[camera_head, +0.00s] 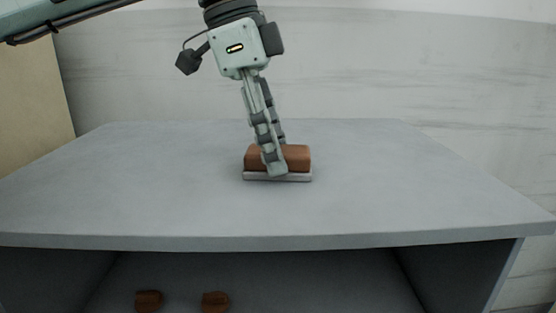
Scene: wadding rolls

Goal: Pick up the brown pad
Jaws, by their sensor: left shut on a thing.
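The brown pad (297,157) is a small block with rounded edges. It sits on or just above a thin, light grey flat piece (295,177) at the middle of the grey table top. My left gripper (274,170) reaches down from above and is shut on the brown pad, its fingers covering the middle of it. Whether the pad is lifted off the grey piece cannot be told. My right gripper is out of view.
The grey table top (150,195) is clear on both sides of the pad. Below its front edge, an open shelf holds two brown objects, one at the left (148,300) and one beside it (215,302). A pale wall (400,70) stands behind.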

